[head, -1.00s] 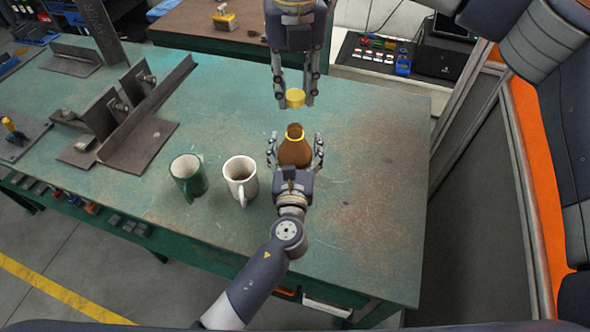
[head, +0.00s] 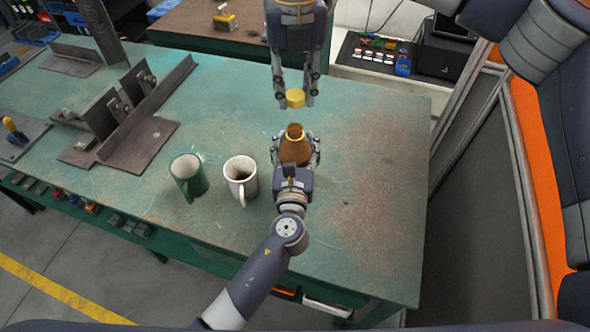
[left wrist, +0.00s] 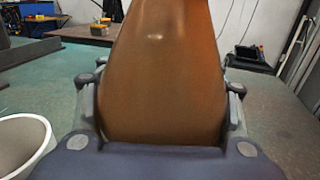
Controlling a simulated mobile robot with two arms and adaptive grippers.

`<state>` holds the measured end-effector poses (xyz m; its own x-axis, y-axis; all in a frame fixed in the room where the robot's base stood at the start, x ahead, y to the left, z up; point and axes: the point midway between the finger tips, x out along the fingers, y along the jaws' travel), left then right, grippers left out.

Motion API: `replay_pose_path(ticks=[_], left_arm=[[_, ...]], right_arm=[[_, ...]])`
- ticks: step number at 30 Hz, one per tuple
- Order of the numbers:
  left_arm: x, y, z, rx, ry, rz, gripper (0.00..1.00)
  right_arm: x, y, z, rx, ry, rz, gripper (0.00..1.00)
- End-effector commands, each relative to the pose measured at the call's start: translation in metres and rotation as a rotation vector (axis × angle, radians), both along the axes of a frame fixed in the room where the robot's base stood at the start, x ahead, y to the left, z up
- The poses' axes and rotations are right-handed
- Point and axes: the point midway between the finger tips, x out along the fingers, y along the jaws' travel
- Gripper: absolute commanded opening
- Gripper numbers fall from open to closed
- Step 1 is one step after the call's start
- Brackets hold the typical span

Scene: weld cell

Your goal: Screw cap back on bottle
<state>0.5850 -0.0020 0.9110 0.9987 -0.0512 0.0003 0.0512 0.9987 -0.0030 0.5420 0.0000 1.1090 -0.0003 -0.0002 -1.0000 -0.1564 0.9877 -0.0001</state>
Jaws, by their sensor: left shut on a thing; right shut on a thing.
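A brown bottle (head: 295,153) with a yellow ring at its open neck stands upright on the green workbench (head: 370,215). My left gripper (head: 296,143) is shut on the bottle's body, one finger on each side. The bottle also fills the middle of the left wrist view (left wrist: 162,85), its neck out of frame. My right gripper (head: 295,102) comes down from the top and is shut on a yellow cap (head: 295,98). The cap is held above the bottle and apart from its neck, slightly farther up in the picture.
A white mug (head: 241,178) and a green mug (head: 189,175) stand left of the bottle. Steel angle pieces (head: 130,130) lie at the bench's left. The bench right of the bottle is clear. A control panel (head: 375,55) stands behind.

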Motion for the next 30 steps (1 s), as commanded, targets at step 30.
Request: replay_pose_path(ticks=[30], left_arm=[[0.0,0.0,0.0,-0.001,0.001,0.0,0.07]], right_arm=[[-0.001,0.001,-0.05,-0.003,0.002,0.0,0.23]])
